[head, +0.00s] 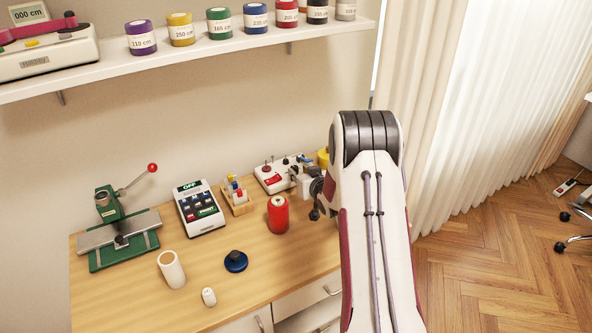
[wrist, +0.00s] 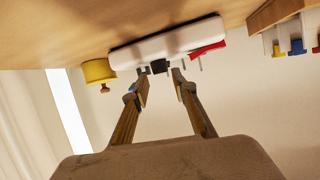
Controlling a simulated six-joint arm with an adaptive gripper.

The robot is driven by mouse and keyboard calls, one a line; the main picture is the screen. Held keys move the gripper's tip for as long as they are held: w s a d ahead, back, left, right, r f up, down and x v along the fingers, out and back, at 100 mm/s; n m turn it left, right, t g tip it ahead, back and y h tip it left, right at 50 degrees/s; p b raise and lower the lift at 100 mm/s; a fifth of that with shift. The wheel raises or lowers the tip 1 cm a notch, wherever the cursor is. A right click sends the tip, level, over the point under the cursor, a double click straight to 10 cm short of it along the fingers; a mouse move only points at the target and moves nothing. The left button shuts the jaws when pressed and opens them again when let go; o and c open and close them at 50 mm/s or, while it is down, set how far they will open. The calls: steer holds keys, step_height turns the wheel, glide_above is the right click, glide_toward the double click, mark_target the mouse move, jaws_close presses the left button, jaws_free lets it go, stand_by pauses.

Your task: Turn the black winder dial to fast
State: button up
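The winder, a white box with a red panel (head: 270,181), stands at the back right of the table in the head view, partly hidden by my arm. In the wrist view its white body (wrist: 150,47) hangs upside down at the top. The black dial (wrist: 160,67) is a small dark block on its near face. My gripper (wrist: 160,77) is open; its two fingertips are apart, one on each side of the dial in the picture. I cannot tell whether they touch it. In the head view the dial cannot be made out clearly beside my gripper.
A red can (head: 278,214) stands just in front of the winder. A yellow spool (wrist: 98,71) is beside the winder. A wooden holder (head: 238,198) and a keypad box (head: 199,208) stand to the left.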

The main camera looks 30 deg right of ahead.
mark_target(295, 169)
steer(key=shift+x, duration=2.05)
jaws_close()
